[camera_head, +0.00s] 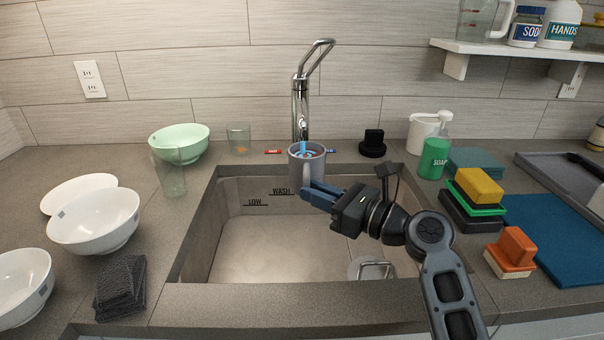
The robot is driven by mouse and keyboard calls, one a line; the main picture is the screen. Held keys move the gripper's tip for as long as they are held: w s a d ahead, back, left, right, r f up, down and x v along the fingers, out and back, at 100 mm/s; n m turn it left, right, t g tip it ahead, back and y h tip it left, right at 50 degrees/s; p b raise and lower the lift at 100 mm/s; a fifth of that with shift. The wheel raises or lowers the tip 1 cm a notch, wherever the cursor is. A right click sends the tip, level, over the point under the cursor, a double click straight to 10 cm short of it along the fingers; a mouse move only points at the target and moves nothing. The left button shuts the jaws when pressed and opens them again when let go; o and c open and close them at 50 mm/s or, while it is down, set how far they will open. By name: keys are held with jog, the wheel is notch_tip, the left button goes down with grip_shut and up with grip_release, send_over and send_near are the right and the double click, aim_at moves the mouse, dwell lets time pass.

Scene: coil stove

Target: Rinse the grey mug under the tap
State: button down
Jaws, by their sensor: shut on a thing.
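The grey mug (296,174) is upright near the back edge of the sink, held up under the tap (300,100). A blue stream runs from the tap's spout into the mug's mouth, where blue and some reddish colour show. My gripper (312,190) reaches in from the right, with its blue fingers shut on the mug's right side. The far finger and the exact contact are partly hidden. The sink basin (196,235) lies below, with "WASH" and "LOW" lines on its back wall.
A clear glass item (372,268) lies in the basin's right part. White bowls (95,222), a green bowl (180,140) and glasses (170,172) stand left. A soap bottle (434,157), sponges (480,187) and a blue mat (560,240) are right. The basin's left part is clear.

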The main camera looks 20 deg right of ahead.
jog(key=shift+r, duration=0.1)
jog(key=s+d+p, duration=0.1)
jog(key=s+p, duration=0.2)
jog(key=s, duration=0.5)
jog(key=shift+d+p, duration=0.25)
jog(key=shift+p, duration=0.1)
dwell(0.3)
dwell(1.2)
jog(key=s+r+p, duration=0.4)
jog(key=shift+s+d+p, duration=0.3)
jog(key=shift+s+d, duration=0.1)
dwell(0.7)
